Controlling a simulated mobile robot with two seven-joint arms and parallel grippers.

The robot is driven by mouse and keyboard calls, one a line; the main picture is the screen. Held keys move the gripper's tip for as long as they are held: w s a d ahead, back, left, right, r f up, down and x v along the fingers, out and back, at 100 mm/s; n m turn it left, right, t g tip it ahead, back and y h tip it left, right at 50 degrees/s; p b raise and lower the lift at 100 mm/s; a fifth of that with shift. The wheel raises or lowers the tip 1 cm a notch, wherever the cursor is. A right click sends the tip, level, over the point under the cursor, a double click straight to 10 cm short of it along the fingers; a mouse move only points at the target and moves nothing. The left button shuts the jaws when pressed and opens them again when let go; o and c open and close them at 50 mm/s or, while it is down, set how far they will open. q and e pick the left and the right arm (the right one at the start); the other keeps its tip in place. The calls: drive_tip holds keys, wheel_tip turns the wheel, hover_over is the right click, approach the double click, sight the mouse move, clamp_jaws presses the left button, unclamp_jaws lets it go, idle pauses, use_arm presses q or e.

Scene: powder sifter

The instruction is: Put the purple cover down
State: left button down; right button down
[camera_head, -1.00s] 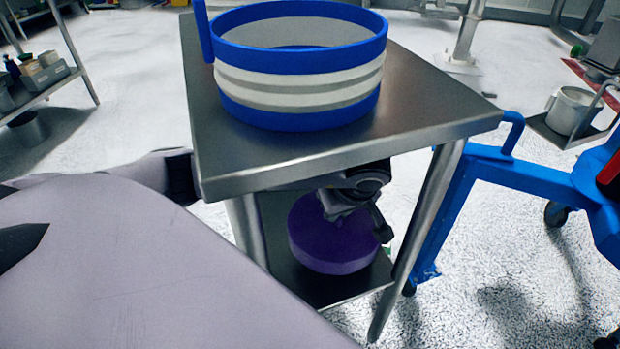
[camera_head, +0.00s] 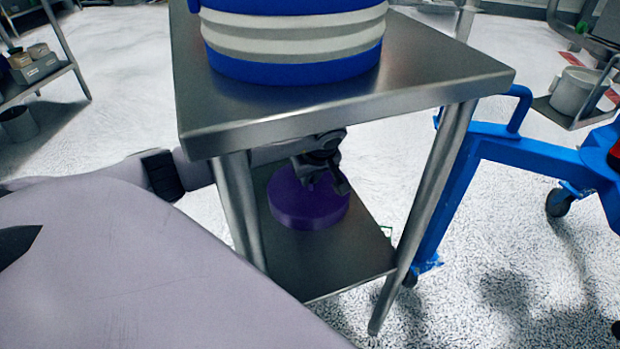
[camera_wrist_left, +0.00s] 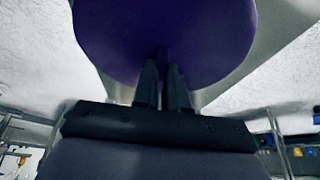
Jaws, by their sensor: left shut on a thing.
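The purple cover (camera_head: 308,207) is a round, thick disc over the lower shelf (camera_head: 330,262) of the steel table, towards its back. I cannot tell whether it touches the shelf. My left gripper (camera_head: 318,180) reaches under the tabletop from the left and is shut on the cover at its upper side. In the left wrist view the purple cover (camera_wrist_left: 165,35) fills the top middle, and the fingers of my left gripper (camera_wrist_left: 163,75) meet close together at it. The cover looks about level. My right gripper is not in view.
A blue and white sifter ring (camera_head: 295,45) stands on the steel tabletop (camera_head: 420,85) above. Table legs (camera_head: 425,215) flank the shelf. A blue wheeled frame (camera_head: 450,185) stands close on the right. The front part of the lower shelf is bare.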

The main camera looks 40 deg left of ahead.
sight(314, 197)
use_arm(q)
drive_tip(key=shift+f, duration=0.1)
drive_tip(key=c, duration=1.2)
unclamp_jaws()
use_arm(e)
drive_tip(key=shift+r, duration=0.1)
